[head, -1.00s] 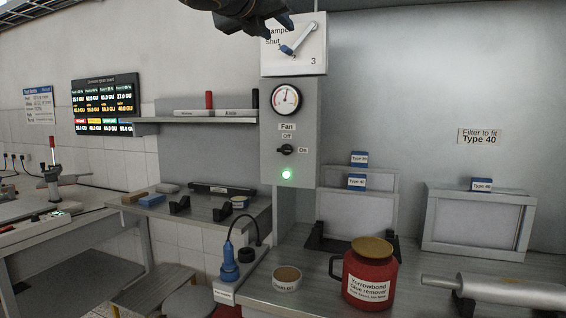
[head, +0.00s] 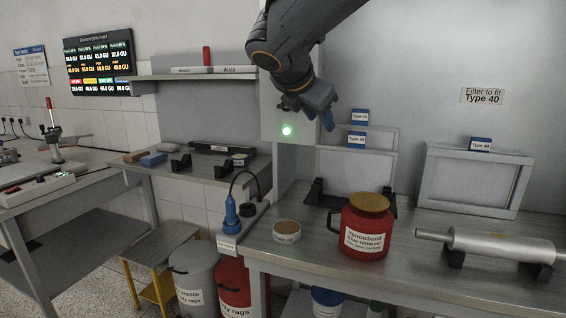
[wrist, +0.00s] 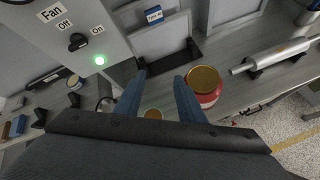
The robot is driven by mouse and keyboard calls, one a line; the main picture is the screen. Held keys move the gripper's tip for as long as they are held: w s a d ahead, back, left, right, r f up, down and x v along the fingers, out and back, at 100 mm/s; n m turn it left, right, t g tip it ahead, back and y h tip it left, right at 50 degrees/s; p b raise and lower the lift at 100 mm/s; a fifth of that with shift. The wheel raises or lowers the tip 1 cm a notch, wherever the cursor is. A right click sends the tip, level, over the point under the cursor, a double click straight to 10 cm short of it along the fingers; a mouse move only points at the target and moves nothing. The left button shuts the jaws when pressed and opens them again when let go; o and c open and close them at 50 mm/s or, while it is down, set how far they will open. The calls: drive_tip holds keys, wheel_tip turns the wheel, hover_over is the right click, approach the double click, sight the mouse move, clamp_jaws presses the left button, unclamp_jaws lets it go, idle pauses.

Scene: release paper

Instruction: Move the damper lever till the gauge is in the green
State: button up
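The damper lever and the gauge are not visible in either current view; my arm covers much of the control box in the head view. The lower part of that grey box (head: 272,128) shows a lit green lamp (head: 287,131). The wrist view shows the box's fan switch (wrist: 77,42) between Off and On labels, with the lamp (wrist: 99,60) lit. My gripper (head: 312,112) is in front of the box's lower right side, pointing down. In the wrist view its two blue fingers (wrist: 158,92) are apart with nothing between them.
Below stand a red glue remover pot (head: 366,228), a small round tin (head: 287,231) and a metal roller (head: 500,245) on the bench (head: 310,262). Framed filters (head: 474,180) lean at the back. A shelf (head: 195,74) juts out left of the box.

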drive_tip(key=s+d+f+m+g+y, duration=0.1)
drive_tip(key=s+d+f+m+g, duration=0.2)
drive_tip(key=f, duration=0.4)
drive_tip(key=s+d+f+m+g, duration=0.1)
drive_tip(key=s+d+f+m, duration=0.1)
drive_tip(key=s+f+m, duration=0.35)
drive_tip(key=s+d+f+m+g+y, duration=0.1)
drive_tip(key=s+d+f+m+g, duration=0.15)
drive_tip(key=f, duration=0.55)
drive_tip(key=s+d+f+m+g+y, duration=0.1)
drive_tip(key=s+d+f+m, duration=0.1)
drive_tip(key=s+f+m, duration=0.4)
drive_tip(key=s+d+f+m+g+y, duration=0.1)
drive_tip(key=s+f+m+y, duration=0.1)
drive_tip(key=s+f+m, duration=0.5)
drive_tip(key=shift+s+d+f+m+g, duration=0.2)
drive_tip(key=shift+s+d+m+g, duration=0.15)
drive_tip(key=shift+s+m, duration=0.5)
drive_tip(key=shift+s, duration=0.1)
drive_tip(key=shift+c, duration=0.6)
drive_tip(key=shift+d, duration=0.15)
